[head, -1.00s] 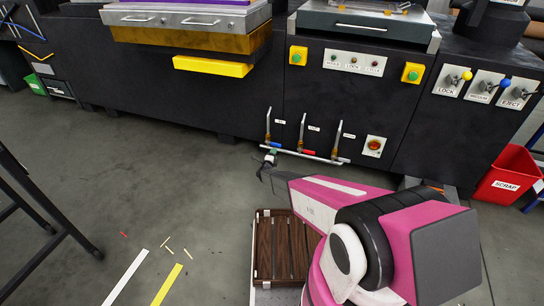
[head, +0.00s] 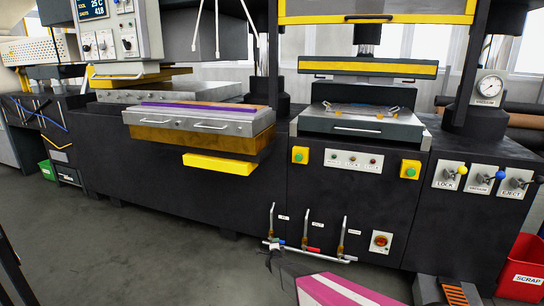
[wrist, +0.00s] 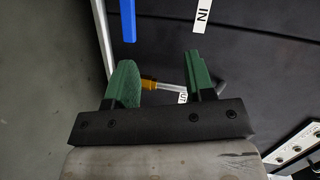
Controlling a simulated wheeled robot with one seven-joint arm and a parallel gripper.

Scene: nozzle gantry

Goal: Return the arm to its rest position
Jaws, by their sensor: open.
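My gripper (wrist: 161,82) shows in the wrist view with its two green fingers apart and nothing between them. Beyond the fingers is a brass and silver valve handle with a label, on the dark machine front; I cannot tell the exact gap. In the head view my gripper (head: 271,258) is small and dark at the lower middle, in front of the row of pipe valves (head: 308,232). My magenta and white arm reaches it from the bottom edge. Most of the arm is below the picture.
The black press cabinet (head: 345,200) runs across the view, with a yellow block (head: 219,164) jutting from it. Levers marked LOCK and EJECT (head: 514,183) sit at right. A red scrap bin (head: 522,272) stands at lower right. Grey floor (head: 150,255) is open at left.

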